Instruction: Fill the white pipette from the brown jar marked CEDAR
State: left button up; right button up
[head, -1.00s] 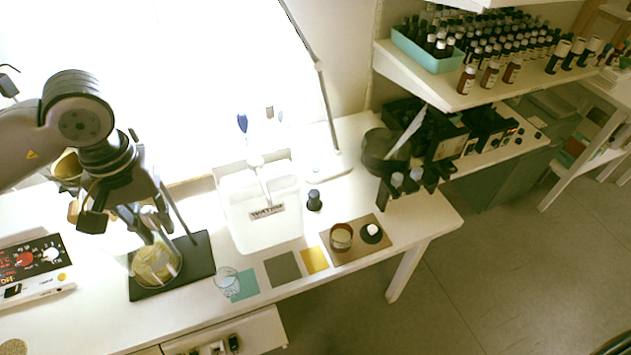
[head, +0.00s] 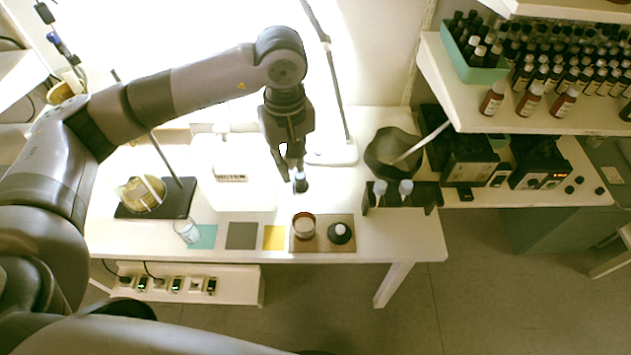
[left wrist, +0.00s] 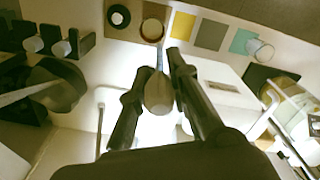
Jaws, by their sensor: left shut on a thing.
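My left gripper (head: 290,170) is over the white table, pointing down. In the left wrist view its fingers (left wrist: 166,75) are closed around the pale bulb of a pipette (left wrist: 159,95), whose thin stem points away from the hand. An open brown jar (head: 304,226) with pale contents stands on a brown mat (head: 322,245), beside a black cap (head: 340,233). No CEDAR marking is legible. My right gripper is out of view.
A black rack (head: 427,192) holds two pale-topped items at the right. Teal (head: 203,236), grey (head: 241,235) and yellow (head: 274,237) squares lie along the front, with a clear beaker (head: 187,230) at the left. Brown bottles (head: 530,100) stand on a shelf above right.

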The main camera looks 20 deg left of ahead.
pick_arm(q)
notch_tip(320, 180, down, 10)
jog(key=w+n+p, duration=0.1)
jog(key=n, duration=1.5)
jog(key=shift+w+d, duration=0.35)
jog(key=shift+w, duration=0.05)
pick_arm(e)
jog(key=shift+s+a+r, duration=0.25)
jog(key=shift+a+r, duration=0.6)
pick_arm(q)
jog(key=shift+f, duration=0.1)
notch_tip(320, 180, down, 10)
jog(key=b, duration=1)
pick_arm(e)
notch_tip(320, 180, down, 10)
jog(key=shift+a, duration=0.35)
pick_arm(q)
jog(key=shift+o, duration=0.5)
